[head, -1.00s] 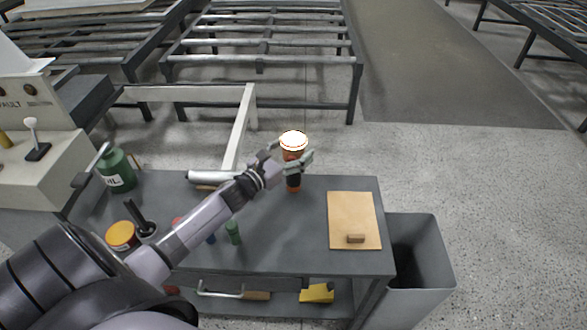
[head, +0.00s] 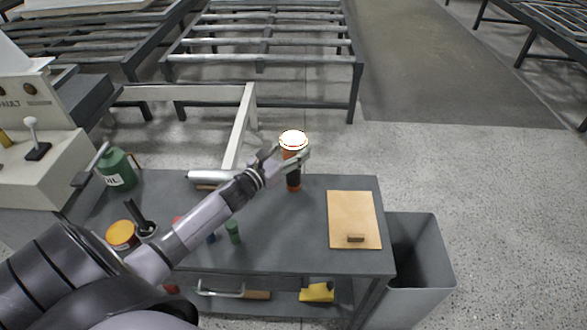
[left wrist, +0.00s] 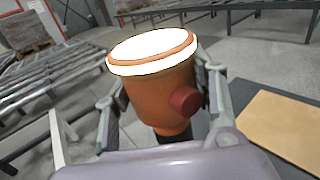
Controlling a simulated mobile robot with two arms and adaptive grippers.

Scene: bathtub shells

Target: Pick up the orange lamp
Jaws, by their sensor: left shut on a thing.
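The orange lamp (head: 293,142) stands upright near the back edge of the dark grey cart top, with a bright glowing white top and a dark lower part. My left gripper (head: 290,161) is shut around its body. In the left wrist view the lamp (left wrist: 160,92) fills the middle, with a red knob on its side. The fingers of the left gripper (left wrist: 162,100) lie on both sides of the lamp. Its base is mostly hidden there, so I cannot tell whether it touches the cart. My right gripper is not in view.
The cart top (head: 275,235) also holds a tan board (head: 351,215) with a small brown block, a green oil can (head: 117,170), an orange-lidded tin (head: 121,235) and a green cylinder (head: 233,232). A grey bin (head: 425,265) stands at the right. Metal roller frames stand behind.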

